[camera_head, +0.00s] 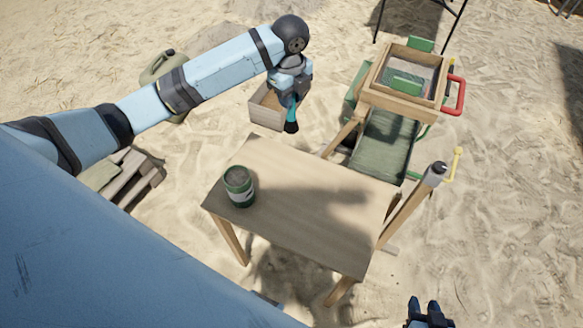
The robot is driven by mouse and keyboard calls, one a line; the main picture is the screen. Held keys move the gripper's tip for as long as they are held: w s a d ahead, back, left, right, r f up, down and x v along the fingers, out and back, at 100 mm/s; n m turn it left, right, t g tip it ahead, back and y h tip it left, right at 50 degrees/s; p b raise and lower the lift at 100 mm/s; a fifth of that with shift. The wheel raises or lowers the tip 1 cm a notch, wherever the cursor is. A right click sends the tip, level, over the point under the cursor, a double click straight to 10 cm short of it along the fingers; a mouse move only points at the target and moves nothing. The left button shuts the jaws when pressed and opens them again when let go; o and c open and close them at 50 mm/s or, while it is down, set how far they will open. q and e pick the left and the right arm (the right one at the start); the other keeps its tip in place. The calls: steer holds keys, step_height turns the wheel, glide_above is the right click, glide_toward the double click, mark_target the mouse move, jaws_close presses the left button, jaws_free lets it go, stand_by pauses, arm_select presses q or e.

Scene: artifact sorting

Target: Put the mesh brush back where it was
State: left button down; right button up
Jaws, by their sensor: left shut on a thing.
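My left gripper (291,97) is shut on the brush (291,126), which has a teal handle and a dark head. The brush hangs head down in the air, beyond the far left edge of the wooden table (310,205) in the picture. The gripper hides part of its handle. A wooden-framed mesh sieve (405,77) stands on a frame at the upper right, apart from the brush. My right gripper (428,306) is at the bottom right, its two dark fingers apart and nothing visible between them.
A green can (239,187) stands at the table's left end. A wooden box (264,112) sits on the sand behind the brush. A green chute (385,143) is below the sieve. A post with a grey top (436,171) rises at the table's right. The table's middle is clear.

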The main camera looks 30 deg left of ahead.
arm_select(q)
step_height(320, 180, down, 19)
steer(key=w+m, duration=0.1)
steer(key=m, duration=0.2)
steer(key=shift+w+a, duration=0.2)
steer(key=shift+a, duration=0.05)
stand_by(0.3)
steer(key=c, duration=1)
jaws_free()
steer(key=shift+f, duration=0.1)
